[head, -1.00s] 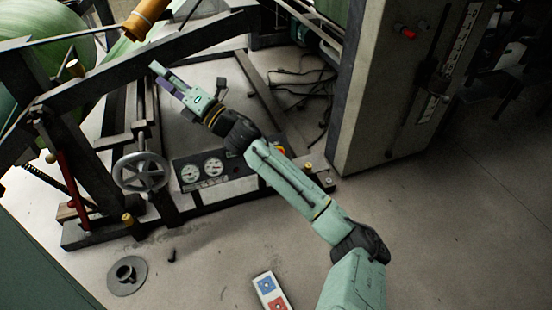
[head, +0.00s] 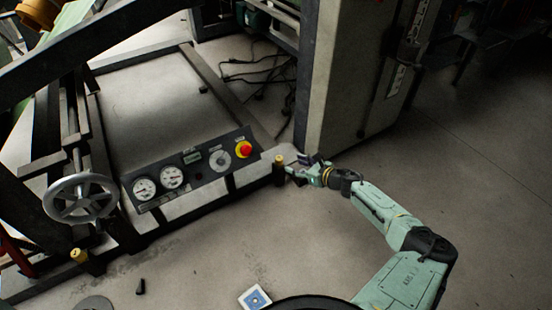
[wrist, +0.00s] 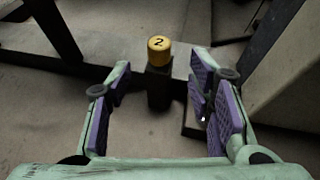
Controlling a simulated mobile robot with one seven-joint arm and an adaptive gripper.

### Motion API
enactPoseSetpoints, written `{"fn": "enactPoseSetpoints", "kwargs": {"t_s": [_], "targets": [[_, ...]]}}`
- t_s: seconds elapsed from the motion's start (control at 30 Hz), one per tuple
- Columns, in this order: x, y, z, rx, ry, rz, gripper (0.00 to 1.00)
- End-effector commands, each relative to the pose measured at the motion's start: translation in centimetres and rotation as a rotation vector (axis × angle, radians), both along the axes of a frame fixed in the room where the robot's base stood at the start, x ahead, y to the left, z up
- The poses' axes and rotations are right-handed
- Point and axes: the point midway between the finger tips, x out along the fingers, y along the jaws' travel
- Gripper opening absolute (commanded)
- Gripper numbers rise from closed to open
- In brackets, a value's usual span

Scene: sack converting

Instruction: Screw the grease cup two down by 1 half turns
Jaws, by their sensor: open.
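The grease cup two (wrist: 159,50) is a small yellow cylinder marked "2" on top, standing upright on a dark post in the wrist view. In the head view the cup (head: 279,160) sits at the right end of the machine's base, by the control panel. My gripper (wrist: 162,100) is open, its purple-padded fingers apart with nothing between them. The cup shows beyond the fingertips, between them in the picture, and the gripper does not appear to touch it. In the head view my gripper (head: 296,171) is just right of the cup.
The control panel (head: 192,170) has gauges and a red emergency button (head: 243,149). A handwheel (head: 80,198) and another yellow cup (head: 80,256) are at left. A tall grey cabinet (head: 345,90) stands behind my gripper. Open floor lies to the right.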

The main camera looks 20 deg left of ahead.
Motion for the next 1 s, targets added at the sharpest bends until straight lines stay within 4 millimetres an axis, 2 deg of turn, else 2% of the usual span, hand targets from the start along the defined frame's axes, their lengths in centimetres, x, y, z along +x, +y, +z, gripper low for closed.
{"fn": "enactPoseSetpoints", "kwargs": {"t_s": [0.3, 0.5, 0.63, 0.93, 1.0], "targets": [[2.2, 5.2, -2.6, 0.0, 0.0, 0.003, 0.48], [3.4, 7.6, -3.5, 0.001, 0.0, 0.002, 0.48], [3.8, 8.3, -3.7, 0.002, 0.0, 0.001, 0.48], [3.8, 8.4, -3.7, 0.004, 0.002, 0.0, 0.48], [3.8, 8.4, -3.7, 0.004, 0.002, 0.0, 0.44]]}}
